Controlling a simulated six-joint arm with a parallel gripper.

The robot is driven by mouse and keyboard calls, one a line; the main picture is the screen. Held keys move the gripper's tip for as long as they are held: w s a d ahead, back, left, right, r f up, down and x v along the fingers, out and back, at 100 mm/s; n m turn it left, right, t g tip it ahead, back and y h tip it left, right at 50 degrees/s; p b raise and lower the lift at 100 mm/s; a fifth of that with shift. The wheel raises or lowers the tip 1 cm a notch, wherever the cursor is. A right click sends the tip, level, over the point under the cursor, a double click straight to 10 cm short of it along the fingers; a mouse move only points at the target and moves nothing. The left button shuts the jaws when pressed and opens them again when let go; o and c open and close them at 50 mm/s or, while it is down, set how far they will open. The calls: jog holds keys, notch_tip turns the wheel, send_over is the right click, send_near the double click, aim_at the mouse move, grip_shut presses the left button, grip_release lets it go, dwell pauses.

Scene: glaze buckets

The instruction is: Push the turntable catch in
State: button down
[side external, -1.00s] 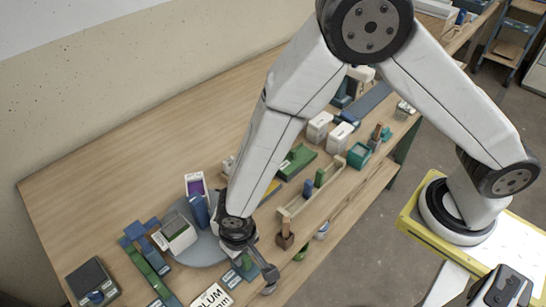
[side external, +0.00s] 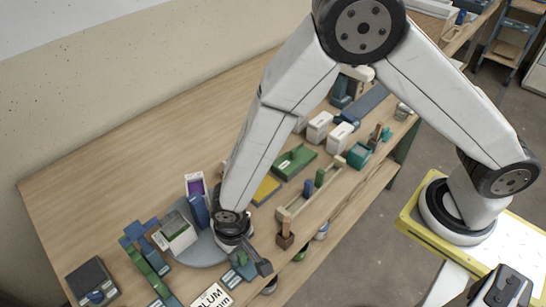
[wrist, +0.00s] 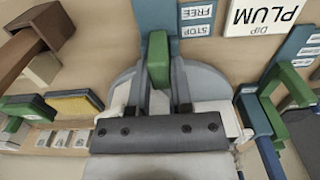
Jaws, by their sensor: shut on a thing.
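The turntable (side external: 207,254) is a grey round disc near the front left of the bench, carrying buckets. Its catch (wrist: 158,50) is a green block on a blue plate (wrist: 157,12) at the disc's edge, in the wrist view. White labels on the plate read FREE (wrist: 195,12) and STOP (wrist: 195,30), upside down. My gripper (wrist: 170,85) is shut on the green catch, with one grey finger on each side of it. In the side view my wrist hides part of the disc, and the fingertips are hard to make out.
A PLUM sign (side external: 212,300) lies close to the catch. A bucket with a purple top (side external: 195,184) and a blue block (side external: 199,211) stand at the disc. A wooden rack (side external: 305,200) is to the right. The back left of the bench is bare.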

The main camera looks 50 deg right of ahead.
jog(key=c, duration=0.6)
grip_release()
jog(key=shift+r, duration=0.1)
jog(key=shift+r, duration=3.4)
jog(key=d+r+t, duration=0.1)
jog(key=d+r, duration=0.2)
jog(key=d, duration=0.6)
jog(key=s+d+r, duration=0.1)
jog(key=d+r, duration=0.2)
jog(key=d, duration=0.6)
jog(key=s+d+r+t, duration=0.1)
jog(key=d+r, duration=0.2)
jog(key=d, duration=0.6)
jog(key=shift+r+t, duration=0.25)
jog(key=shift+t, duration=0.05)
